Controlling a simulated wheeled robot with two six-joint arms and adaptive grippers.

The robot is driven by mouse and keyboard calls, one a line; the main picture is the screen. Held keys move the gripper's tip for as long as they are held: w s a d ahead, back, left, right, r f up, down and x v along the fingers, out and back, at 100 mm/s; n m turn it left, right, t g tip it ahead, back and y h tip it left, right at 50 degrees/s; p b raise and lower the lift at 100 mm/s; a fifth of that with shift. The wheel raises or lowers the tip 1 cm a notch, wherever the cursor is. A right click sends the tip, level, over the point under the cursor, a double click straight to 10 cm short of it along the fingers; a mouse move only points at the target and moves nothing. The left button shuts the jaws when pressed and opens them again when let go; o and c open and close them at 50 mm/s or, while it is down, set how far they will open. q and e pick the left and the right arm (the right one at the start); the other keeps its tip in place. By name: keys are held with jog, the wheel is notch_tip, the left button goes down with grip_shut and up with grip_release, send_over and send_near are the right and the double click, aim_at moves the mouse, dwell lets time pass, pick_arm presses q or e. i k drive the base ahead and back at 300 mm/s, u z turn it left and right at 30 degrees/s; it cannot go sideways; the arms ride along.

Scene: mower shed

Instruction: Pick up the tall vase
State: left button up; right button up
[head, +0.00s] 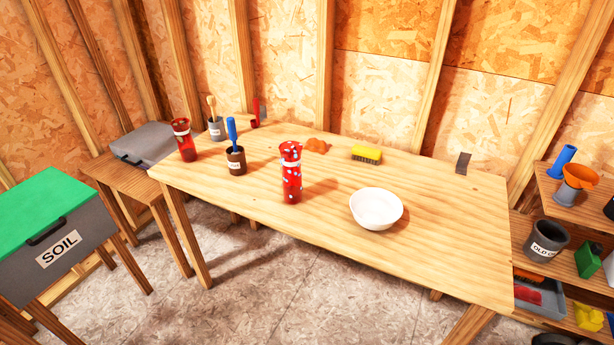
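Two red vases stand upright on the wooden workbench (330,235). One, a red vase with pale spots and a white band near its neck (291,182), stands near the middle of the bench. The other, a plain red vase with a white band (186,147), stands near the bench's left end and looks shorter, though it is farther off. I cannot tell for sure which one is the tall vase. Neither of my grippers is in view, and nothing touches either vase.
A brown pot with a blue-handled tool (237,162) stands between the vases. A white bowl (376,208) lies right of the spotted vase. A yellow brush (366,153) and an orange item (317,145) lie behind. The bench's right end is mostly clear. A soil box (65,240) is left.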

aim_at(292, 175)
jog(key=i, duration=0.45)
jog(key=z, duration=1.05)
